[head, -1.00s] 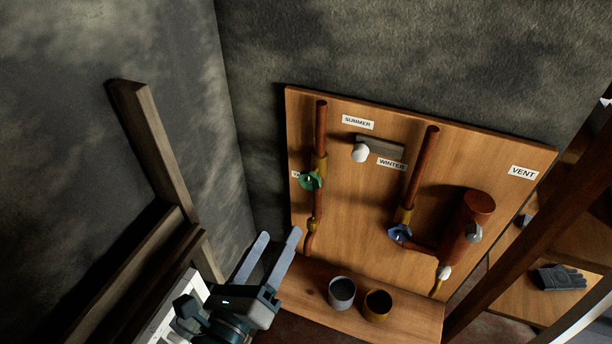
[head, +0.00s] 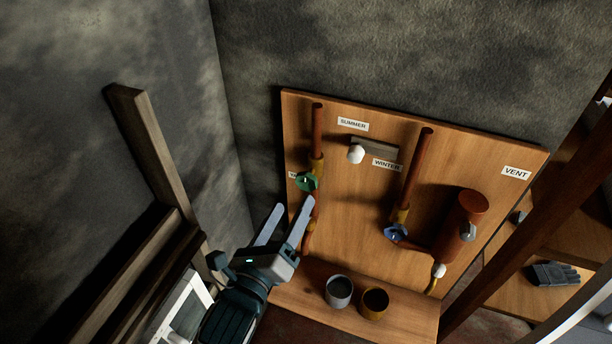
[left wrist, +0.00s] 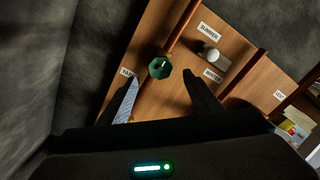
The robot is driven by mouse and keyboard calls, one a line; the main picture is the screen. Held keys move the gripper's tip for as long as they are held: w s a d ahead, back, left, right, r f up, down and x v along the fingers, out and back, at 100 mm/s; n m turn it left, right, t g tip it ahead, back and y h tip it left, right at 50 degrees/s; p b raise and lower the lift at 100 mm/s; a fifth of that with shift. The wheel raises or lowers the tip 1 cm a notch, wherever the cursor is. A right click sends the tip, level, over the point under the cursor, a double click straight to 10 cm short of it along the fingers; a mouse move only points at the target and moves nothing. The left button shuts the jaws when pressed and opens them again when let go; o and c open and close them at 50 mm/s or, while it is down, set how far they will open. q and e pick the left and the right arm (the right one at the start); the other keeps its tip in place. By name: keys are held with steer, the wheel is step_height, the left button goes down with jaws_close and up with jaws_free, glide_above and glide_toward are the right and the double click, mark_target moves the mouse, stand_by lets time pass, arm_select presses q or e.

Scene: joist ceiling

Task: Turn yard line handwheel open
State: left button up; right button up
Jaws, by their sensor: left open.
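The green handwheel (head: 307,182) sits on the left copper pipe of the wooden board. In the left wrist view the green handwheel (left wrist: 160,67) shows beyond the fingertips, beside a label that seems to read "YARD", partly hidden by a finger. My left gripper (head: 292,206) is open and empty, just below and left of the green wheel, apart from it. In the left wrist view its two fingers (left wrist: 160,88) stand apart with the wheel between and past them. My right gripper is not in view.
A blue handwheel (head: 396,233) is on the right pipe, beside a copper cylinder (head: 463,226). A white knob (head: 356,154) sits between the SUMMER and WINTER labels. A grey cup (head: 339,291) and a brown cup (head: 374,303) stand on the ledge. Timber and a wall close in at left.

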mark_target(305, 184)
arm_select(q)
steer(key=p+x, duration=0.2)
steer(key=x, duration=0.6)
steer(key=shift+w+p, duration=0.15)
steer(key=shift+p, duration=0.25)
steer(key=shift+w+d+f, duration=0.1)
steer(key=shift+w+d, duration=0.1)
steer(key=shift+w, duration=0.3)
steer(key=c, duration=1)
steer(key=shift+c, duration=0.2)
